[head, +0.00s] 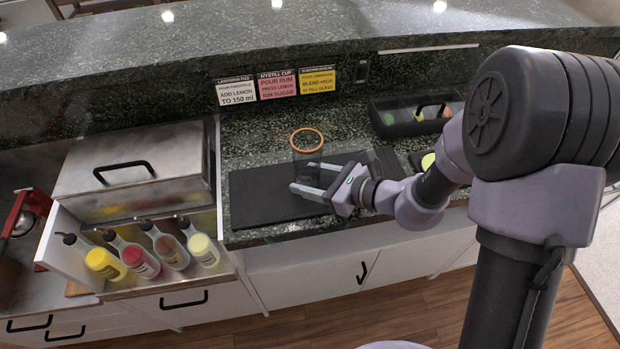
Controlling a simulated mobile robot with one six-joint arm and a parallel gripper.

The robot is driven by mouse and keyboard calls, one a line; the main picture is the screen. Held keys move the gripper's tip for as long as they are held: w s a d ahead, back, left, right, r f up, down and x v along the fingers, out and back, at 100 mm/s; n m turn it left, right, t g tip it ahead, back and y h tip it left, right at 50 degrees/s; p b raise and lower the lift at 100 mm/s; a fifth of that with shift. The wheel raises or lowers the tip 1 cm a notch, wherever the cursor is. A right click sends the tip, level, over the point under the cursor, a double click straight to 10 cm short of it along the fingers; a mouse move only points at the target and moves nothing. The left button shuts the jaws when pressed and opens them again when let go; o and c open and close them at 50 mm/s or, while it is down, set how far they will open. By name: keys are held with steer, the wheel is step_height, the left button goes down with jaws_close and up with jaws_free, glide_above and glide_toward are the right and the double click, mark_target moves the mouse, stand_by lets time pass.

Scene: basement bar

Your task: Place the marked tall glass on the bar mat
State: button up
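The tall clear glass (306,146), marked by an orange ring at its rim, stands upright over the dark bar mat (258,196) on the counter. Its base is partly hidden by my gripper, so exact contact with the mat is hard to see. My gripper (306,179) reaches in from the right, low over the mat. Its two fingers are spread apart, one nearer the front and one further back, at the lower part of the glass. I cannot tell whether either finger touches the glass.
A steel bin with a black-handled lid (120,165) and a rack of several bottles (140,258) stand at left. Recipe cards (277,85) hang on the raised ledge behind. A black condiment tray (412,115) sits at back right. The mat's left part is clear.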

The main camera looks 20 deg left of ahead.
steer(key=o, duration=0.3)
steer(key=shift+o, duration=0.2)
steer(key=shift+r, duration=0.15)
steer(key=p+v, duration=0.4)
steer(key=v, duration=0.8)
steer(key=s+d+r+n+g+h, duration=0.2)
steer(key=s+d+r+n+h, duration=0.25)
steer(key=s+r+n, duration=0.55)
steer(key=s+d+r+n+t+h, duration=0.1)
steer(key=d+r+n+t+h, duration=0.1)
steer(key=d, duration=0.3)
steer(key=s+d+r+n+t+h, duration=0.2)
steer(key=d+r+n+h, duration=0.1)
steer(key=d+n+h, duration=0.1)
steer(key=shift+s+d+r+t, duration=0.25)
steer(key=shift+d+t, duration=0.15)
steer(key=shift+d, duration=0.4)
steer(key=shift+h, duration=0.25)
